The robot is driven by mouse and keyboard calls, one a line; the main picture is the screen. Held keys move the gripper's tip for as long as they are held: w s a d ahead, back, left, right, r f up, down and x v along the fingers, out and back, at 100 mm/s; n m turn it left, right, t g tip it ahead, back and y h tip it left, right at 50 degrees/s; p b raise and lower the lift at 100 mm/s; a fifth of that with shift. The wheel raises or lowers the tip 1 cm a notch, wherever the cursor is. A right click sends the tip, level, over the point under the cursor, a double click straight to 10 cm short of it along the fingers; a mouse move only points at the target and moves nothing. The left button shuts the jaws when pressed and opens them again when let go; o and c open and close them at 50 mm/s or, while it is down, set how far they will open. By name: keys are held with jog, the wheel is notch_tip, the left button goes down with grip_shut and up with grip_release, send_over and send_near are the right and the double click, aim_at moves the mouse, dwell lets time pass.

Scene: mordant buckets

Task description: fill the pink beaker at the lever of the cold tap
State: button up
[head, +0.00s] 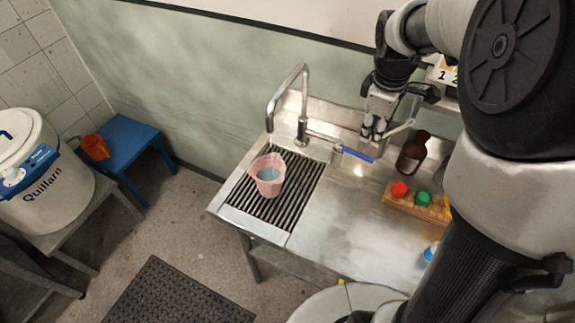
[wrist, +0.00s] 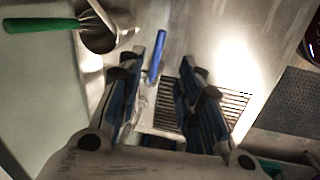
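The pink beaker (head: 264,187) stands upright on the ribbed drain grate, below the spout of the metal tap (head: 302,100). Something blue-grey shows inside it; I cannot tell if it is water, and no stream is visible. The blue lever (head: 358,155) sticks out to the right of the tap base in the head view. My gripper (head: 372,135) is just behind and above the lever. In the wrist view my gripper (wrist: 160,75) is open and empty, with the blue lever (wrist: 157,57) showing between its fingers. I cannot tell whether they touch it.
The drain grate (head: 302,192) fills the left of the steel counter. A brown bottle (head: 412,153) and a wooden rack (head: 424,210) with red and green caps stand to the right. A green-handled whisk (wrist: 42,25) shows in the wrist view. The counter's middle front is clear.

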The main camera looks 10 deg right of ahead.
aim_at(355, 153)
jog(key=shift+c, duration=0.2)
jog(key=c, duration=0.4)
jog(key=shift+s+a+f+m, duration=0.1)
jog(key=shift+s+a+m, duration=0.25)
jog(key=shift+m, duration=0.65)
jog(key=shift+c, duration=1.3)
jog(key=s+a+m, duration=0.1)
jog(key=m, duration=0.3)
jog(key=s+a+m, duration=0.1)
jog(key=a+m, duration=0.1)
jog(key=m, duration=0.2)
jog(key=s+a+f+m, duration=0.1)
jog(key=s+m, duration=0.1)
jog(key=m, duration=0.2)
jog(key=shift+a+m+t+h, duration=0.25)
jog(key=shift+m+t+h, duration=0.05)
jog(key=shift+m+t, duration=0.1)
grip_shut()
jog(key=w+d+f+m+b, duration=0.1)
jog(key=w+d+f+b, duration=0.1)
jog(key=f, duration=0.3)
jog(key=w+d+f+m+b, duration=0.1)
jog(key=w+f+m+b, duration=0.1)
jog(key=f, duration=0.3)
jog(key=shift+w+d+f+b, duration=0.15)
jog(key=shift+d+f+b, duration=0.25)
jog(key=shift+b, duration=0.1)
